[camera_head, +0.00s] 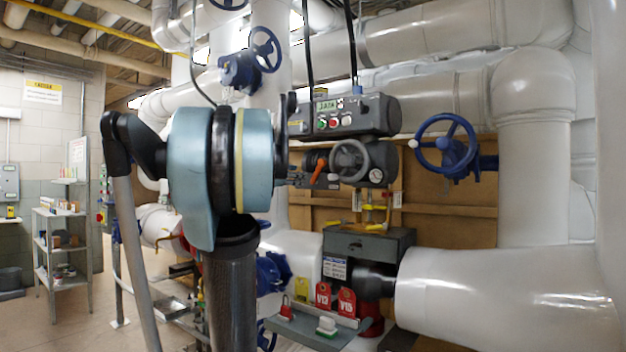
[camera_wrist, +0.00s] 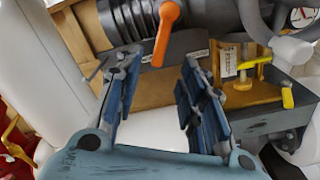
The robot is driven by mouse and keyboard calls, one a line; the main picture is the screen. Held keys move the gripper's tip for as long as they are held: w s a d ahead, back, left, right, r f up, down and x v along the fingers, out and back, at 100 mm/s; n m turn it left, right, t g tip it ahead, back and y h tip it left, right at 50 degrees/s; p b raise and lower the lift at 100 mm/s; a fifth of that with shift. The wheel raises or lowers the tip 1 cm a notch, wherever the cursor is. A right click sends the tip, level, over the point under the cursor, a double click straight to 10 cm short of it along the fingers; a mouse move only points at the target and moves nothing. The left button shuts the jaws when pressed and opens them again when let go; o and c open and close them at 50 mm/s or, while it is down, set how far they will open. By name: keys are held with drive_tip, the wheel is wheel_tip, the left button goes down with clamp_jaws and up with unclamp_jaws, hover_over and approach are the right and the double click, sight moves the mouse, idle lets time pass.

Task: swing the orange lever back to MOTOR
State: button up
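Small label plates (camera_wrist: 197,55) sit near the lever, too small to read. My arm hides most of the gripper in the head view.
The grey handwheel (camera_head: 350,161) is close to the lever's right. The actuator's control box (camera_head: 345,115) is above. Yellow-handled small valves (camera_wrist: 288,97) and a grey box (camera_head: 368,243) lie below right. A blue handwheel (camera_head: 447,145) and large white pipes (camera_head: 510,295) stand right.

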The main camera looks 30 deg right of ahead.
sight(315, 175)
drive_tip(key=x, duration=1.2)
drive_tip(key=shift+w+d, duration=0.1)
drive_tip(key=shift+d, duration=0.2)
clamp_jaws()
